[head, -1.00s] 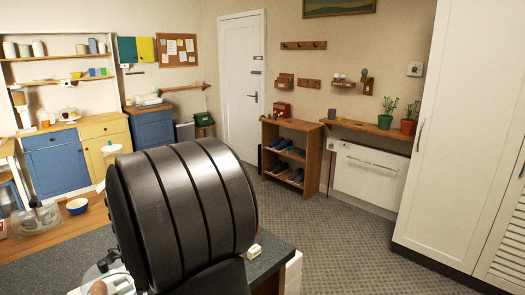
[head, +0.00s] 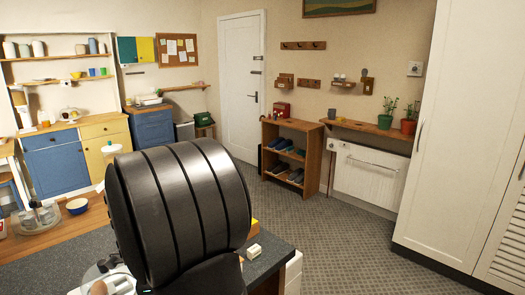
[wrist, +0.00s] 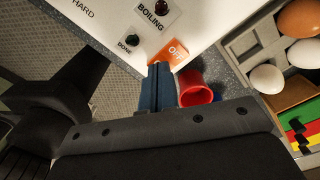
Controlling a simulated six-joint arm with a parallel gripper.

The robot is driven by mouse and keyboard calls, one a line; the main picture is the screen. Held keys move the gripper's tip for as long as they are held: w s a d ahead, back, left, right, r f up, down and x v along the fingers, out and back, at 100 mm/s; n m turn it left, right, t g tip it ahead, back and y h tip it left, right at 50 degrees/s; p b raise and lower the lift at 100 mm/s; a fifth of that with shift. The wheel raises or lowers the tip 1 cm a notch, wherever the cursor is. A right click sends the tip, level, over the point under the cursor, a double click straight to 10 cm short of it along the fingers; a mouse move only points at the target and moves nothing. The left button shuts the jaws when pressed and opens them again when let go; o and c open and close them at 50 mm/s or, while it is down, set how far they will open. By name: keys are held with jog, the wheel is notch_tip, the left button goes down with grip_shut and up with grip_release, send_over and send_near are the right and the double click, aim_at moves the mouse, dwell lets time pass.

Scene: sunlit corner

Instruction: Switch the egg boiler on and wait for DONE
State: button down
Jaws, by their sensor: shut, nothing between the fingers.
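In the wrist view, the egg boiler's white panel (wrist: 110,25) fills the top left. It carries the words HARD, BOILING and DONE. An orange piece marked OFF (wrist: 172,52) sits at the panel's lower edge. The BOILING lamp (wrist: 161,7) looks dark red and the DONE lamp (wrist: 132,40) looks dark green; neither appears lit. My gripper (wrist: 159,68) is shut and empty, its blue fingertips just beside the OFF piece; I cannot tell whether they touch it. In the head view, my dark arm hides the gripper and the panel.
A red cup (wrist: 196,90) stands close to the right of my fingers. A grey tray (wrist: 238,42) with brown and white eggs (wrist: 265,78) lies further right, above some coloured pieces (wrist: 303,130). In the head view, a blue bowl (head: 77,206) is on the left worktop.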

jog(key=shift+f, duration=0.1)
jog(key=shift+r, duration=3.55)
jog(key=shift+f, duration=0.1)
notch_tip(320, 180, down, 7)
jog(key=shift+r, duration=0.1)
jog(key=w+a+r+n, duration=0.1)
jog(key=r+n, duration=0.2)
jog(key=r, duration=0.8)
jog(key=w+a+r+n+g+h, duration=0.1)
jog(key=w+a+r+n, duration=0.1)
jog(key=r, duration=1)
jog(key=shift+n, duration=0.5)
